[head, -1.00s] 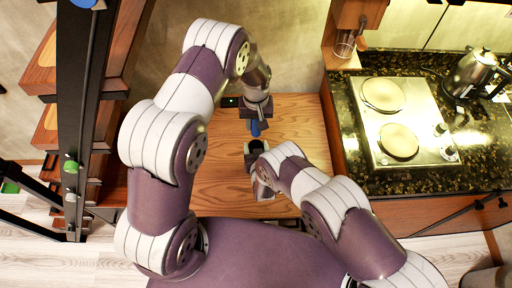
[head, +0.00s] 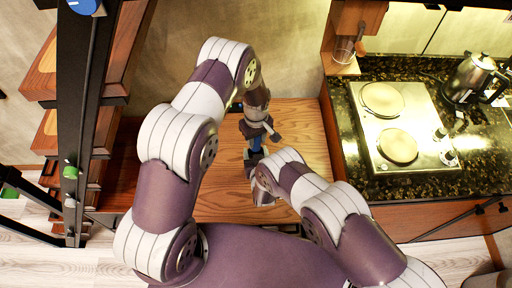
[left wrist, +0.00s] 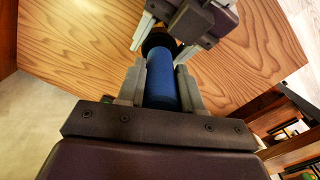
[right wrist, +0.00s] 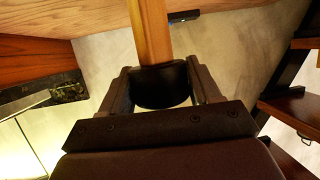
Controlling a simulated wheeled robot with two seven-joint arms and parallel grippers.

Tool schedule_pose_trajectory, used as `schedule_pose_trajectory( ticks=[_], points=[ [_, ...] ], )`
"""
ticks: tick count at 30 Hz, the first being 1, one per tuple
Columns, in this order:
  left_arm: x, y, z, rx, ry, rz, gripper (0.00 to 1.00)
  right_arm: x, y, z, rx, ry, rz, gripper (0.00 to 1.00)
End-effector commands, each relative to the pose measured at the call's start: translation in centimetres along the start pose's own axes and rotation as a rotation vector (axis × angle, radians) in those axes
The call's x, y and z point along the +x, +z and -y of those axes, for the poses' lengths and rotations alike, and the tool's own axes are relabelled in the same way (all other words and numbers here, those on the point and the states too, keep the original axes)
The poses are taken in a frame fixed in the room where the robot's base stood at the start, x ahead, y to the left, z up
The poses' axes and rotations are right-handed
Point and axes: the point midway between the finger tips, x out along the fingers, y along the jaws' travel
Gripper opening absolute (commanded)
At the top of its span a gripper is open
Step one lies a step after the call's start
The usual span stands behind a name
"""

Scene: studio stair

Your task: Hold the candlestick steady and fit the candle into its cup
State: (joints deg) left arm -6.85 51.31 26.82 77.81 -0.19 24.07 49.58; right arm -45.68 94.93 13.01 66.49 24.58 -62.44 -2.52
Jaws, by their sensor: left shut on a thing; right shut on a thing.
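The blue candle (left wrist: 162,82) is in my left gripper (left wrist: 160,85), which is shut on it; a bit of it also shows in the head view (head: 256,141). The candlestick has a black cup (right wrist: 160,85) and what looks like a wooden stem (right wrist: 150,30). My right gripper (right wrist: 162,88) is shut around the cup. In the left wrist view the candle's far end meets or overlaps the black cup (left wrist: 158,42); I cannot tell whether it is inside. In the head view my left gripper (head: 257,138) is just above my right gripper (head: 257,168).
The wooden table (head: 220,185) is mostly clear around the grippers. A small dark object (right wrist: 183,16) lies by its edge. On the right stands a dark stone counter (head: 440,185) with a hotplate (head: 420,140) and a kettle (head: 470,75). Stairs (head: 100,90) rise on the left.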

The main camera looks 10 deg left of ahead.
Motion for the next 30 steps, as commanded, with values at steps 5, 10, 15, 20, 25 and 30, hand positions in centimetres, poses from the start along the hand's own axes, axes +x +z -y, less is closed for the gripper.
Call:
schedule_pose_trajectory(
  ticks=[5, 10, 15, 20, 25, 30],
  points=[
    [3.5, 0.0, 0.0, 0.001, -0.001, 0.0, 0.04, 0.0, 0.0, 0.0, 0.0, 0.0, 0.0, 0.26],
    [4.5, -0.1, -0.1, 0.002, 0.002, -0.002, 0.04, 0.0, 0.0, 0.0, 0.0, 0.0, 0.0, 0.26],
    [4.5, 0.0, 0.0, 0.003, 0.001, -0.001, 0.04, 0.0, 0.0, 0.0, 0.0, 0.0, 0.0, 0.26],
    [4.7, 0.0, 0.0, 0.003, 0.001, -0.001, 0.46, 0.0, 0.0, 0.0, 0.0, 0.0, 0.0, 0.26],
    [4.7, 0.0, 0.0, 0.003, 0.001, -0.001, 0.46, 0.0, 0.0, 0.0, 0.0, 0.0, 0.0, 0.26],
    [3.9, -0.1, -0.1, 0.003, 0.003, -0.002, 0.46, 0.0, 0.0, 0.0, 0.0, 0.0, 0.0, 0.26]
  ],
)
